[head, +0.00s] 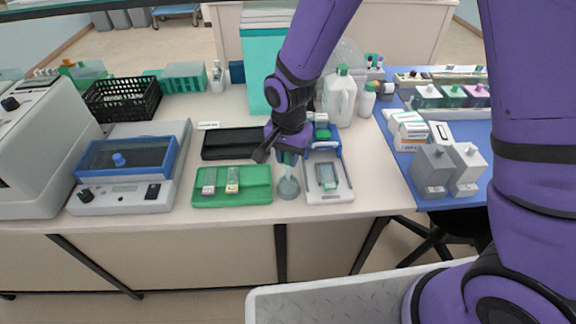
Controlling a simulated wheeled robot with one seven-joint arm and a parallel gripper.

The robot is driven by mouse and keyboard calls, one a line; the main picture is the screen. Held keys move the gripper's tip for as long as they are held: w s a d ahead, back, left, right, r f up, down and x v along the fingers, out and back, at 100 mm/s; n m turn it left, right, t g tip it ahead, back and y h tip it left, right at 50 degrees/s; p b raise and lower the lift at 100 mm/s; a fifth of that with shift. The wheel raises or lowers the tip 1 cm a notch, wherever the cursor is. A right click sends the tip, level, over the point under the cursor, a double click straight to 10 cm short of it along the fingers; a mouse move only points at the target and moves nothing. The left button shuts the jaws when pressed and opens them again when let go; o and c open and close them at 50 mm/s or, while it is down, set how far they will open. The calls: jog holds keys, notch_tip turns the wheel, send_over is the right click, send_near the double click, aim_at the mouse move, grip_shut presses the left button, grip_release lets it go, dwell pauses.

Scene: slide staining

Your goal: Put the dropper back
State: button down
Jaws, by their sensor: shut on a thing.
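My gripper (286,152) is over the work table, between the green tray and the white tray, pointing down. It is shut on the dropper (288,161), of which only a small greenish part shows below the fingers. Just below is a small clear glass vessel (288,188) standing on the table near its front edge. I cannot tell whether the dropper's tip is inside the vessel or above it. My gripper and wrist hide most of the dropper.
A green tray (262,197) with two slides lies left of the vessel. A white tray (343,194) and a small blue stand (337,151) are on the right. A black tray (222,150) lies behind. A white jug (340,98) stands at the back.

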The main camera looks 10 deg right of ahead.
aim_at(288, 167)
jog(key=shift+f, duration=1.7)
jog(key=shift+f, duration=0.45)
jog(key=c, duration=1)
grip_release()
jog(key=shift+r, duration=0.1)
